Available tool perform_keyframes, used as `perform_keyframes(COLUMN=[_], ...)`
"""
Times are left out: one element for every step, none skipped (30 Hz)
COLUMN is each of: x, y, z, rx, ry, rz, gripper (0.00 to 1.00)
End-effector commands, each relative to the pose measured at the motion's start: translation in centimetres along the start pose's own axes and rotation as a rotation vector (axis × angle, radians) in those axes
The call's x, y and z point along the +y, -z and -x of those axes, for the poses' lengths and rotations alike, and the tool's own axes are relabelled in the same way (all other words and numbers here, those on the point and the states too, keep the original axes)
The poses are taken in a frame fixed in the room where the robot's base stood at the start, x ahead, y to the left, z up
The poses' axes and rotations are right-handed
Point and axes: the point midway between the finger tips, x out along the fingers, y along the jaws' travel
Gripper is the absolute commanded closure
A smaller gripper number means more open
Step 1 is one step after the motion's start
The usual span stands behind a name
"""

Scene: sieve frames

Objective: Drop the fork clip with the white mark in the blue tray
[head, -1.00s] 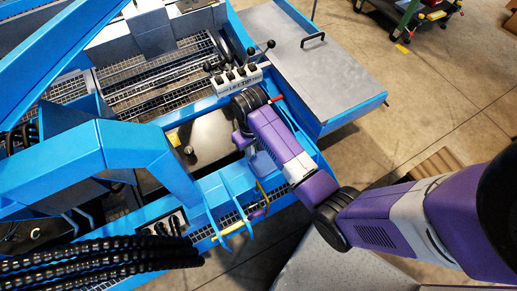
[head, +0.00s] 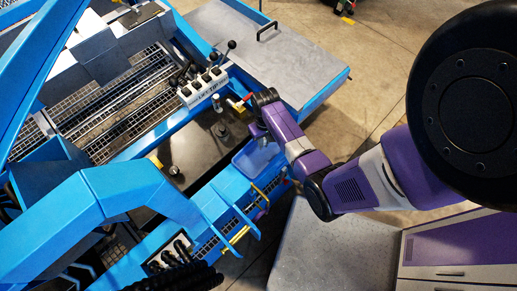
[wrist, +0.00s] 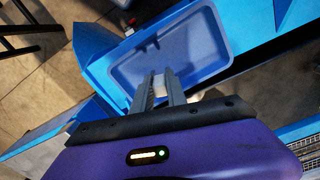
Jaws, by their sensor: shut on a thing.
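The blue tray (wrist: 212,22) lies below my gripper (wrist: 160,82) in the wrist view, with a rounded rim and a greyish-blue floor. It also shows in the head view as a small blue tray (head: 250,160) beside the dark plate. My gripper is shut on a small pale piece, taken as the fork clip (wrist: 159,87), held between the fingertips over the tray's near part. The fingers and body hide most of the clip, and a white mark cannot be made out for sure. In the head view my gripper is small and largely hidden by the wrist.
A blue machine frame (head: 105,195) surrounds the tray. A bank of levers (head: 203,87) stands behind it, beside a grey flat panel (head: 285,55). A dark plate (head: 195,145) with upright posts lies left of the tray. Blue uprights and a yellow bar stand in front.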

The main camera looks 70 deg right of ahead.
Motion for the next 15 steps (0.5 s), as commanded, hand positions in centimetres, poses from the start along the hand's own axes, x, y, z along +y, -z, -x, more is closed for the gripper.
perform_keyframes(x=[0.0, 0.0, 0.0, 0.0, 0.0, 0.0, 0.0, 0.0, 0.0, 0.0, 0.0, 0.0, 0.0, 0.0, 0.0], y=[0.0, 0.0, 0.0, 0.0, 0.0, 0.0, 0.0, 0.0, 0.0, 0.0, 0.1, 0.1, 0.1, 0.1, 0.1], z=[-1.2, -1.6, -2.0, -2.4, -2.6, -2.9, -3.1, -3.3, -3.4, -3.5, -3.5, -3.5, -3.5, -3.4, -3.4], rx=[0.000, 0.000, 0.000, 0.000, 0.001, 0.001, 0.001, 0.001, 0.001, 0.001, 0.001, 0.001, 0.001, 0.001, 0.001], ry=[0.000, 0.000, 0.000, 0.000, 0.000, 0.000, 0.000, 0.000, 0.000, 0.000, 0.000, 0.000, 0.000, 0.000, 0.000], rz=[0.000, 0.000, 0.000, 0.000, 0.000, 0.000, 0.000, 0.000, 0.000, 0.000, 0.000, 0.000, 0.000, 0.000, 0.000], gripper=[1.00, 1.00, 1.00, 1.00, 1.00, 1.00, 1.00, 1.00, 1.00, 1.00, 1.00, 1.00, 1.00, 1.00, 1.00])
